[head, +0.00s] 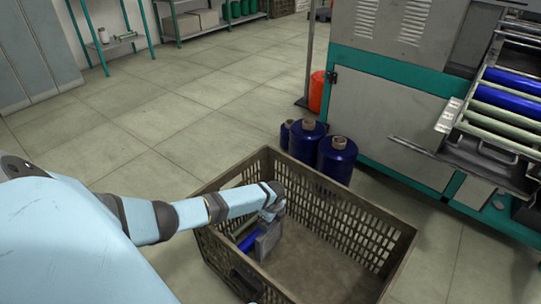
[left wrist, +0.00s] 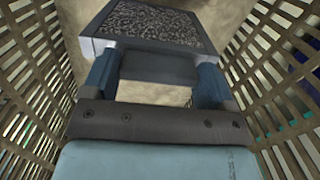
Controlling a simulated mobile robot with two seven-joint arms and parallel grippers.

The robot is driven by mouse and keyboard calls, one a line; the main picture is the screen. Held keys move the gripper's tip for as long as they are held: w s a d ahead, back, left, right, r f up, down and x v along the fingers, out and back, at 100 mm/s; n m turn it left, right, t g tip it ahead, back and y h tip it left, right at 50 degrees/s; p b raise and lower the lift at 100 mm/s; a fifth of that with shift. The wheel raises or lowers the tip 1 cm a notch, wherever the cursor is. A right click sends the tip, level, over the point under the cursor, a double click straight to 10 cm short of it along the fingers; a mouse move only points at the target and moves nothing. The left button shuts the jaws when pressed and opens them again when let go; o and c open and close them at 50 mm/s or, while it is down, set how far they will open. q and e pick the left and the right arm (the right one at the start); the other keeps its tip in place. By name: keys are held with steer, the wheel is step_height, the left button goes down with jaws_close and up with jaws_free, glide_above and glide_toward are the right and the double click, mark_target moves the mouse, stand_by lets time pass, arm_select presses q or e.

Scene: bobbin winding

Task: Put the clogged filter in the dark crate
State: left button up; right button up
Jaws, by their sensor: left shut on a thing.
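The clogged filter (head: 268,239) is a grey framed block; the left wrist view shows its dark speckled mesh face (left wrist: 150,24). My left gripper (head: 270,214) is shut on it, with a blue finger on each side in the left wrist view (left wrist: 158,72). Gripper and filter are inside the dark crate (head: 398,250), a brown slatted box, near its left side. Whether the filter touches the crate floor I cannot tell. My right gripper is not in view.
A blue roll and a pale greenish roll (head: 238,230) lie in the crate beside the filter, at its left. The crate's right part is bare. Blue bobbins (head: 337,158) stand behind it. A teal and grey machine (head: 390,110) stands behind at right. Open floor (head: 150,130) lies at left.

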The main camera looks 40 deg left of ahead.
arm_select(q)
steer(key=o, duration=0.9)
